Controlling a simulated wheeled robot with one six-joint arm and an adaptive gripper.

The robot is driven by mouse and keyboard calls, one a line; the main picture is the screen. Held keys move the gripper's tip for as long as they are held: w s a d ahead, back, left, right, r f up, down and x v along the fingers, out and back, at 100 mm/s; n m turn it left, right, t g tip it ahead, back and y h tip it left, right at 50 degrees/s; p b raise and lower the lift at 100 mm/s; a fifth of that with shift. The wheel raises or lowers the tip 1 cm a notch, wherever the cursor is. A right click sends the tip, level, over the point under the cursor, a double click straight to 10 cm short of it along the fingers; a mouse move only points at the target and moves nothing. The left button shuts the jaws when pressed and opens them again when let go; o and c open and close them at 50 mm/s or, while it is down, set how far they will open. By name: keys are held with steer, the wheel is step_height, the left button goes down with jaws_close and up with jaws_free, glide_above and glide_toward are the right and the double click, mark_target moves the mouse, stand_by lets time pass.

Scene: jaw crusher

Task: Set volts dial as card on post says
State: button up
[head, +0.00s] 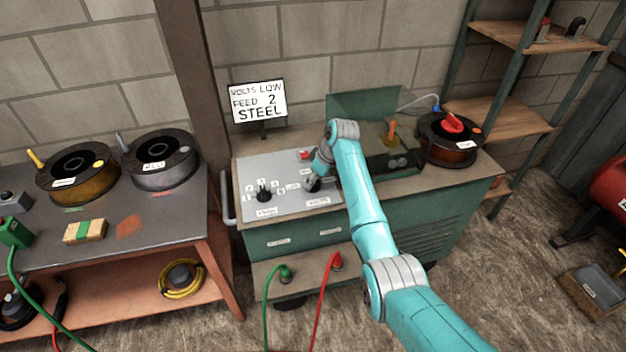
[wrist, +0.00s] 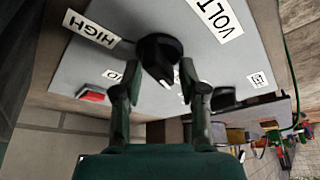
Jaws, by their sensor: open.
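The card (head: 260,102) on a post behind the panel reads "VOLTS LOW", "FEED 2", "STEEL". The volts dial, a black knob (wrist: 160,55), fills the middle of the wrist view. A white mark shows at its lower end, beside my right-hand fingertip. A "HIGH" label (wrist: 91,29) and a cut-off "VOLT" label (wrist: 217,15) lie around it. Another label is partly hidden behind a finger. My gripper (wrist: 160,72) is open, one finger on each side of the knob; contact cannot be told. In the head view my gripper (head: 318,172) partly covers the volts dial.
A second dial (head: 263,192) with several numbers sits left on the grey panel (head: 252,165). A red switch (head: 306,154) lies just behind the volts dial. The card's post stands behind the panel. A spool (head: 449,138) is at the right end of the cabinet.

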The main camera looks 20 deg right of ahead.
steer(key=v, duration=1.2)
stand_by(0.3)
